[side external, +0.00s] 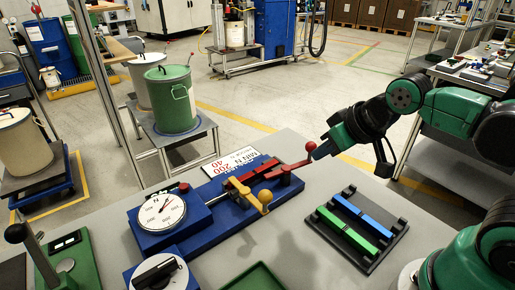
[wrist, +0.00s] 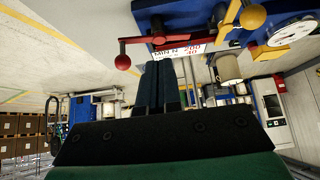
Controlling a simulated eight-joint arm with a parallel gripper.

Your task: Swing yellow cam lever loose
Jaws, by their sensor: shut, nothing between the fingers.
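The yellow cam lever (side external: 254,203) has a round knob and sits on the blue fixture (side external: 220,222), left of my gripper. It also shows at the top right of the wrist view (wrist: 253,16). My gripper (side external: 320,152) is shut and empty, its tips close to the knob of the red lever (side external: 297,165). In the wrist view the closed fingers (wrist: 160,75) point up the picture, with the red lever (wrist: 140,40) just left of and above them. I cannot tell whether the fingers touch the red knob. The yellow lever is well apart from the fingers.
A round dial gauge (side external: 159,213) sits on the fixture's left. A black rack (side external: 355,250) with green and blue bars lies to the right. A white sign (side external: 232,164) stands behind the fixture. Bare grey table lies between fixture and rack.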

